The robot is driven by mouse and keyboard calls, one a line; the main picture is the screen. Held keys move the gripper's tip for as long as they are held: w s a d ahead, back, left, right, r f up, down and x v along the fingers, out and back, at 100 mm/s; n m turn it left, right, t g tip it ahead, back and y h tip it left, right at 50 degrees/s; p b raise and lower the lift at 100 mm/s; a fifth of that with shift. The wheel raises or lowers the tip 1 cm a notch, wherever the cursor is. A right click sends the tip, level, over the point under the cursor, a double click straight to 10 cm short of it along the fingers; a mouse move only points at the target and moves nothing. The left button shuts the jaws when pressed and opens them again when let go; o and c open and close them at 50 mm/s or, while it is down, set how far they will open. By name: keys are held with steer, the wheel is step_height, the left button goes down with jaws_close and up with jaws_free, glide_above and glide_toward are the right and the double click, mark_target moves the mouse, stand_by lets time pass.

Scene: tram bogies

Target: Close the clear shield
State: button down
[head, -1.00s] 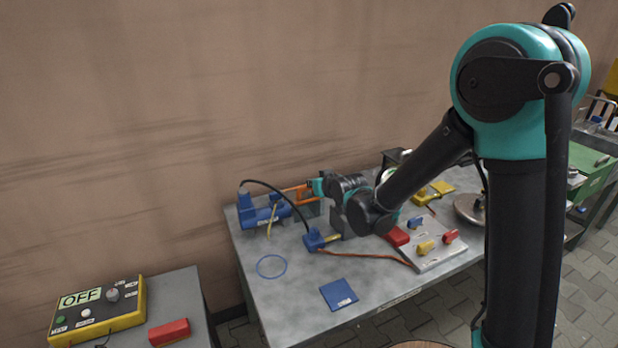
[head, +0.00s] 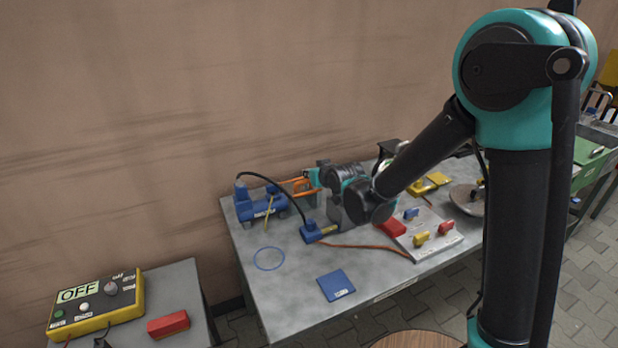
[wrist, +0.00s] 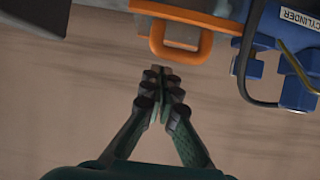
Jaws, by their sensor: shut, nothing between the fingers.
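The clear shield shows mainly by its orange edge and handle (head: 301,186), beside the blue cylinder (head: 262,203) at the table's back left. Its clear pane is hard to make out, and I cannot tell how far it stands open. In the wrist view the orange loop handle (wrist: 181,40) hangs from an orange bar, left of the blue cylinder body (wrist: 268,50). My gripper (wrist: 161,75) is shut and empty, with its fingertips just below the loop; I cannot tell whether they touch it. In the head view my arm partly hides the shield's right side.
A black hose loops from the cylinder to a blue block (head: 311,232) on the table (head: 290,300). A blue plate (head: 336,285) and blue ring (head: 269,258) lie in front. A panel with coloured levers (head: 437,240) is to the right. A yellow OFF box (head: 97,304) stands on a side table.

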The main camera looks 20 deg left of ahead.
steer(key=shift+w+a+r, duration=0.15)
steer(key=shift+r, duration=0.45)
steer(key=shift+w+a+r, duration=0.1)
steer(key=shift+w+r, duration=0.05)
steer(key=shift+r, duration=0.45)
steer(key=s+d+f+v, duration=0.1)
steer(key=f+v, duration=0.1)
steer(key=v, duration=0.7)
steer(key=w+d+f+m+g+h, duration=0.1)
steer(key=d+f+m+h, duration=0.2)
steer(key=d, duration=1.4)
steer(key=d+f+m+h, duration=0.1)
steer(key=d+m+h, duration=0.35)
steer(key=d, duration=1.35)
steer(key=s+d+f+m+g+h, duration=0.1)
steer(key=s+d+f, duration=0.1)
steer(key=s+d, duration=0.4)
steer(key=s+f+g, duration=0.2)
steer(key=s+f, duration=0.5)
steer(key=s, duration=0.3)
steer(key=shift+d+g, duration=0.35)
steer(key=shift+g, duration=0.05)
